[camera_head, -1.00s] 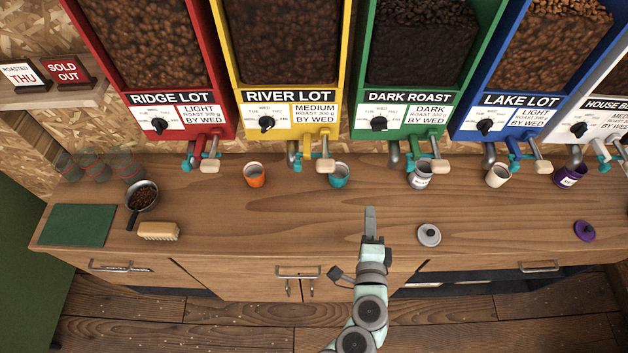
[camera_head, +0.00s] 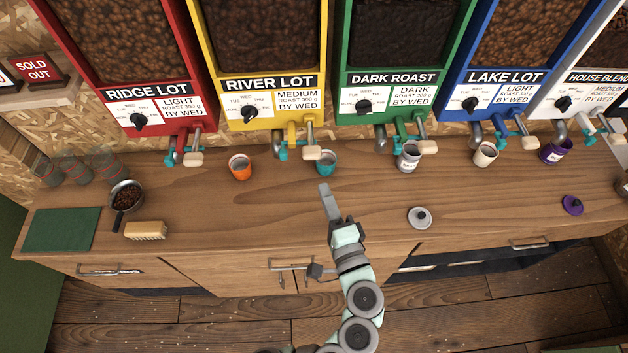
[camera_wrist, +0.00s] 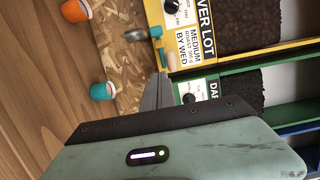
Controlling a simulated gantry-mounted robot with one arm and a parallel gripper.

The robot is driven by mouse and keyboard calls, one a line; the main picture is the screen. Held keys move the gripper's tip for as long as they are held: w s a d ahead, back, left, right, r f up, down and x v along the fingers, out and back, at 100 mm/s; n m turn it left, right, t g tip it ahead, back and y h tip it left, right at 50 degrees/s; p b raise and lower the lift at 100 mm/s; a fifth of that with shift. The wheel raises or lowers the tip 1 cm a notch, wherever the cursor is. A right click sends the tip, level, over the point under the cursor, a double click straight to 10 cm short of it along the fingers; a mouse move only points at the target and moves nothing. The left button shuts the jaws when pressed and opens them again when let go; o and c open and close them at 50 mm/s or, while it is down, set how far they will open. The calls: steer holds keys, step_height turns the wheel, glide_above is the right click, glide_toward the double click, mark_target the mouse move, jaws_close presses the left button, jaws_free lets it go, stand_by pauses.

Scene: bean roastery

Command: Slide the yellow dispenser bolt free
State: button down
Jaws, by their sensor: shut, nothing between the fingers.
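The yellow dispenser (camera_head: 206,40), labelled RIVER LOT, stands at the back of the counter. Below it hang a yellow outlet (camera_head: 292,131), teal fittings (camera_head: 282,152) and a lever with a cream end (camera_head: 312,152). I cannot tell which of these small parts is the bolt. My gripper (camera_head: 325,190) is shut and empty, over the counter just in front of the teal cup (camera_head: 327,168). It shows from behind in the wrist view (camera_wrist: 158,80).
An orange cup (camera_head: 240,170) stands left of the teal cup. The red dispenser (camera_head: 180,80) and green dispenser (camera_head: 345,50) flank the yellow one. A grey lid (camera_head: 420,218) lies to the right. The counter (camera_head: 250,215) in front of the cups is mostly clear.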

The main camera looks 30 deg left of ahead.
mark_target(290, 148)
steer(key=shift+w+a+p, duration=0.6)
steer(key=shift+w+a, duration=0.05)
steer(key=shift+a, duration=0.95)
steer(key=shift+w+a+p, duration=0.65)
steer(key=shift+w+a, duration=0.05)
steer(key=shift+a, duration=0.95)
steer(key=shift+w+a+p, duration=0.6)
steer(key=shift+w+a, duration=0.05)
steer(key=shift+a, duration=0.95)
